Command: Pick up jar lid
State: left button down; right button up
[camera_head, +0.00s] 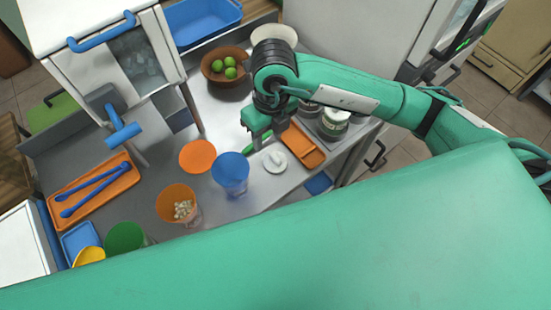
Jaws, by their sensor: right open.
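The jar lid, white and round with a raised knob (275,161), lies on the metal counter right of the blue cup. My right gripper (258,145) comes in from the right and points down, just above and left of the lid in the picture. Its jaws are open, with nothing seen between them, and they look apart from the lid. A green object shows partly behind the fingers. My left gripper is not in view.
An orange tray (302,146) and jars (334,122) lie right of the lid. The blue cup (230,172), orange cup (178,203) with pale pieces and orange disc (197,156) stand left. A bowl of limes (225,68) is behind.

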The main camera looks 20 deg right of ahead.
jog(key=d, duration=0.1)
jog(key=h+p, duration=0.1)
send_over(277, 158)
jog(key=f, duration=0.8)
jog(key=shift+s+a, duration=0.15)
jog(key=shift+a, duration=0.25)
jog(key=f, duration=0.1)
jog(key=f+p, duration=0.1)
jog(key=f, duration=0.1)
jog(key=f+p, duration=0.1)
jog(key=shift+d+f, duration=0.35)
jog(key=shift+d, duration=0.05)
jog(key=shift+f, duration=0.5)
grip_shut()
